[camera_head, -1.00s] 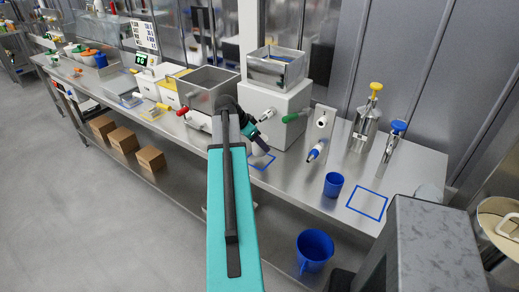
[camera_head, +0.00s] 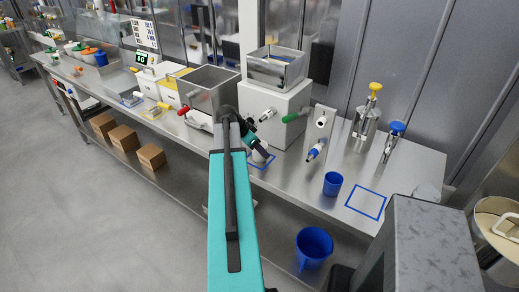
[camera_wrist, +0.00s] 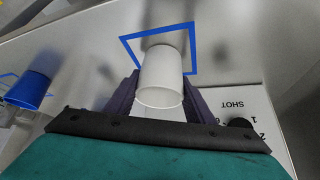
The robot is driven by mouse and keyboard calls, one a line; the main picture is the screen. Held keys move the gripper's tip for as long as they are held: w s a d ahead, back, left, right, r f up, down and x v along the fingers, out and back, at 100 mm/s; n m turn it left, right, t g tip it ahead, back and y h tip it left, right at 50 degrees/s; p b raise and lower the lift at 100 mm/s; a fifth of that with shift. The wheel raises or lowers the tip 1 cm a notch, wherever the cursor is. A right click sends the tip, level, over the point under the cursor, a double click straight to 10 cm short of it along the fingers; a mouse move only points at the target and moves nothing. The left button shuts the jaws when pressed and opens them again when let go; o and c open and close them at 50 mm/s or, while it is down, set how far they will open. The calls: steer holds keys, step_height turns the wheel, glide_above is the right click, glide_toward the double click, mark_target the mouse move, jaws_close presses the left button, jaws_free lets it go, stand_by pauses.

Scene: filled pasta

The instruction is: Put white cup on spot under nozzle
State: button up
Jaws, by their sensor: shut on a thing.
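The white cup (camera_wrist: 161,76) is between the fingers of my gripper (camera_wrist: 160,98), which is shut on it, in the wrist view. A blue square outline (camera_wrist: 126,52) on the steel counter shows just beyond and around the cup's far end. In the head view the cup (camera_head: 260,156) is partly hidden by my gripper (camera_head: 262,152) and overlaps the blue square (camera_head: 256,164). The metal nozzle (camera_head: 267,114) sticks out from the white dispenser (camera_head: 276,104) above this spot. I cannot tell whether the cup touches the counter.
A blue cup (camera_head: 333,184) stands on the counter (camera_head: 300,183) to the right, near another blue square (camera_head: 366,204). A blue-tipped nozzle (camera_head: 316,149) and two pump dispensers (camera_head: 364,125) (camera_head: 392,141) are also right.

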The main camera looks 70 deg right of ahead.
steer(key=o, duration=1)
steer(key=shift+r, duration=0.2)
steer(key=shift+b+v, duration=1.5)
steer(key=shift+v, duration=4.45)
steer(key=shift+w+f, duration=0.1)
